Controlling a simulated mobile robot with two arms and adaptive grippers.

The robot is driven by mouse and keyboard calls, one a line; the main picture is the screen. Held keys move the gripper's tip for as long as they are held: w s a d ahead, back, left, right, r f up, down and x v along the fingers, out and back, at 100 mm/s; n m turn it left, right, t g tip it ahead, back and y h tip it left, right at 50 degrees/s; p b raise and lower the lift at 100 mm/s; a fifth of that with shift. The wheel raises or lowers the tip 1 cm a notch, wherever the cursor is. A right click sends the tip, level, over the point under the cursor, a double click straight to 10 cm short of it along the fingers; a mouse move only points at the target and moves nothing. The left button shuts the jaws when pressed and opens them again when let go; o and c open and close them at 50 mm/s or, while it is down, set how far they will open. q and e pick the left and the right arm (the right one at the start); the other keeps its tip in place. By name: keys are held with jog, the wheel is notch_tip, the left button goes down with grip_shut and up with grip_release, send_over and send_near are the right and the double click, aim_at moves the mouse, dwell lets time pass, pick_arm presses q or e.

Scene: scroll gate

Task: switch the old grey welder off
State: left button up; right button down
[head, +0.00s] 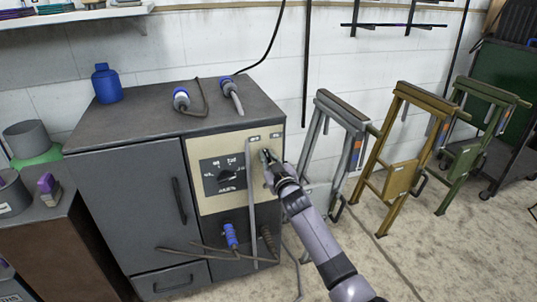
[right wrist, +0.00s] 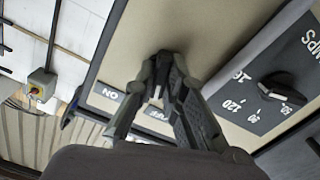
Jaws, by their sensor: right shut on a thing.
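The old grey welder (head: 135,185) is a dark grey cabinet with a cream front panel (head: 237,205). The panel carries a black amps dial (head: 228,175), which also shows in the right wrist view (right wrist: 283,87). My right gripper (head: 267,157) is at the upper right of this panel. In the right wrist view my right gripper (right wrist: 163,72) is shut on the power switch, by the ON label (right wrist: 109,93) and the partly covered OFF label (right wrist: 152,112). The fingers hide most of the switch, so its position cannot be told. My left gripper is not in view.
Several folding trestles (head: 400,150) stand to the right. Floor in front of them is mostly clear.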

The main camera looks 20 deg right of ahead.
jog(key=shift+n, duration=1.2)
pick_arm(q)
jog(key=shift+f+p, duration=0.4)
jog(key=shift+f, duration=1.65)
pick_arm(e)
jog(key=shift+n, duration=1)
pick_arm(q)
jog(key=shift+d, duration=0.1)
pick_arm(e)
jog(key=c, duration=1.7)
grip_release()
jog(key=shift+o, duration=0.2)
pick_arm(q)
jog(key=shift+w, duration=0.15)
pick_arm(e)
jog(key=s, duration=1.2)
jog(key=shift+d, duration=0.2)
